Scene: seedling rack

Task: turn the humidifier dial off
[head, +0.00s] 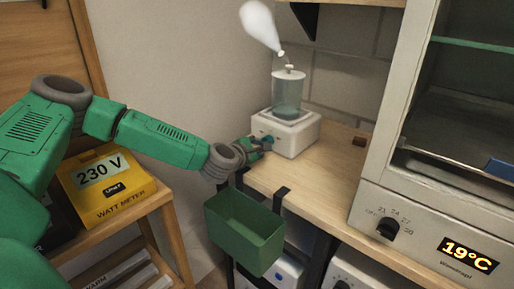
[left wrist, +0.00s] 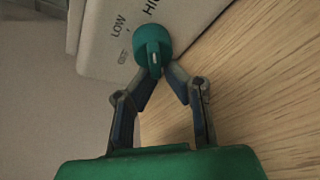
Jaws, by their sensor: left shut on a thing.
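The humidifier (head: 297,133) has a white base with a clear tank (head: 288,95) on top and stands on the wooden bench against the wall. A white plume (head: 260,24) rises from its nozzle. In the left wrist view, its teal dial (left wrist: 152,42) sits on the front face with LOW and HI lettering beside it and a fainter, unreadable mark nearer the face's edge. My left gripper (head: 264,145) reaches the dial from the left. In the left wrist view, its fingertips (left wrist: 160,74) are closed on the dial's grip. My right gripper is not in view.
A green bin (head: 240,230) hangs from the bench edge below my left wrist. A cabinet with a black knob (head: 388,229) and a 19°C display (head: 468,255) stands at right. A yellow watt meter (head: 105,187) sits on a stand at left.

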